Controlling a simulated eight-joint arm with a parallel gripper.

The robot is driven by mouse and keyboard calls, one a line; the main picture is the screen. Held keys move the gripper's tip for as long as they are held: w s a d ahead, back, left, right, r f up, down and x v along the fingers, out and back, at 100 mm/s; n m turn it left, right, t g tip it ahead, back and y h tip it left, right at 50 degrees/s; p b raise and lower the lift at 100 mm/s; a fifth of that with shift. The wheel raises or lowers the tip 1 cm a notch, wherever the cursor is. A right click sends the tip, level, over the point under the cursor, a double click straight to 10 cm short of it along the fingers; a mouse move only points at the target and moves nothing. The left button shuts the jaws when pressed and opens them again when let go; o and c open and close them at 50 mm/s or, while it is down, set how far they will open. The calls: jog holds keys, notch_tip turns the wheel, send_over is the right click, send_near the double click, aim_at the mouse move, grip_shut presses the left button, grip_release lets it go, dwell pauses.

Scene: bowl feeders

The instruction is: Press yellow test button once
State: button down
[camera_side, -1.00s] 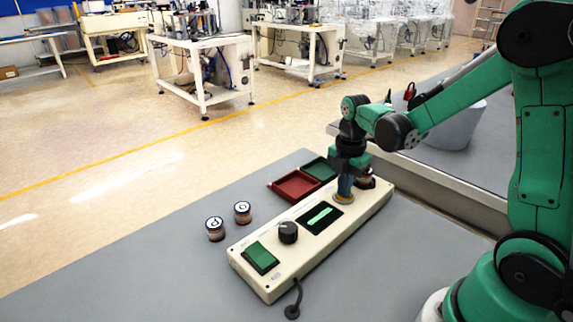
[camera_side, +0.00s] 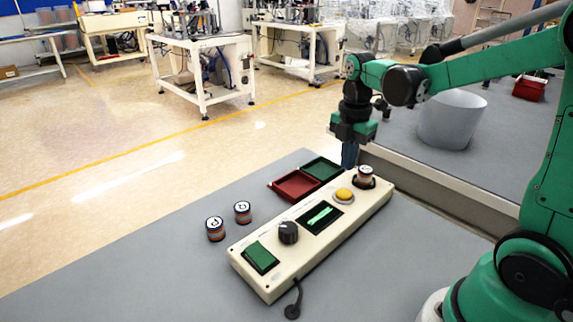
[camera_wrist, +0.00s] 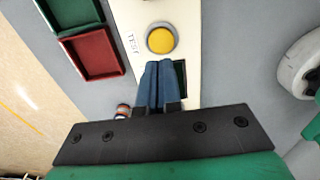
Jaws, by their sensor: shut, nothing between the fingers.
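The yellow test button (camera_side: 344,195) is a round dome in a pale ring on the cream control panel (camera_side: 290,267). It also shows in the wrist view (camera_wrist: 160,40), beside the printed word TEST. My gripper (camera_side: 349,165) is above the panel's far side, raised clear of the button and not touching it. In the wrist view the blue fingers (camera_wrist: 158,66) are together and empty, their tips just below the button in the picture. The panel's display (camera_side: 321,217) shows a green bar.
The panel also carries a black knob (camera_side: 288,232), a green rocker switch (camera_side: 261,257) and a small cylinder (camera_side: 365,175) in a holder. A red tray (camera_side: 296,186) and a green tray (camera_side: 323,169) lie behind. Two small cylinders (camera_side: 216,229) (camera_side: 242,212) stand left. A grey bin (camera_side: 451,118) stands at right.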

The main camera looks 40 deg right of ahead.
notch_tip(320, 180, up, 7)
jog(key=shift+f, duration=0.2)
dwell(0.6)
jog(key=s+a+f+m+t, duration=0.2)
jog(key=a+m, duration=0.3)
jog(key=m, duration=0.4)
jog(key=s+a+f+m+t, duration=0.2)
jog(key=a+m+t, duration=0.3)
jog(key=m, duration=0.4)
